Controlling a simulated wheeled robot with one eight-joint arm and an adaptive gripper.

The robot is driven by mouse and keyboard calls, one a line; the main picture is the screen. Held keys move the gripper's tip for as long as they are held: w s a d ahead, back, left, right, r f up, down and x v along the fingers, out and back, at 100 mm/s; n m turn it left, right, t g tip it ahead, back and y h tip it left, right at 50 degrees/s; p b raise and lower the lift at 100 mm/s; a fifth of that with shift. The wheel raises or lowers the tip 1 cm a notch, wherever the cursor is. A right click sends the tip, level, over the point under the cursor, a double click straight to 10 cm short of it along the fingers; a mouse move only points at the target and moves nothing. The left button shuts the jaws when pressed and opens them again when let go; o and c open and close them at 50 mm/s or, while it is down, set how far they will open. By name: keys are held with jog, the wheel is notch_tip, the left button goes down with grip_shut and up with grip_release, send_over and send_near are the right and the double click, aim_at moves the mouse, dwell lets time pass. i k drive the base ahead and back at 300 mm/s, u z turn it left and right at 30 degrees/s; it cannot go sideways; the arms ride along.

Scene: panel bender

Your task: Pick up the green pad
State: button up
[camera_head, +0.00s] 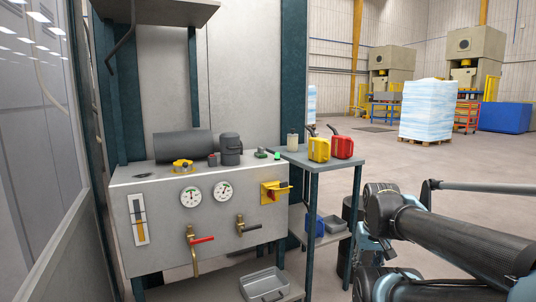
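A small bright green item (277,155) shows at the right end of the grey machine's top, near the side table. A darker, greenish low item sits just left of it (261,154). Both are too small to tell which is the pad. Nothing of mine touches either of them. My arm reaches in from the right edge, well to the right of the machine. I cannot make out my gripper's fingers in this view.
The grey machine (160,215) carries a dark cylinder (182,145), a yellow valve part (182,167) and a dark canister (231,149). The side table (320,162) holds a pale bottle (292,141), a yellow can (319,149) and a red can (342,147). Open floor lies beyond.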

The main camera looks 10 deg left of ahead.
aim_at(260, 153)
jog(key=u, duration=0.35)
jog(key=i, duration=0.85)
jog(key=u, duration=0.4)
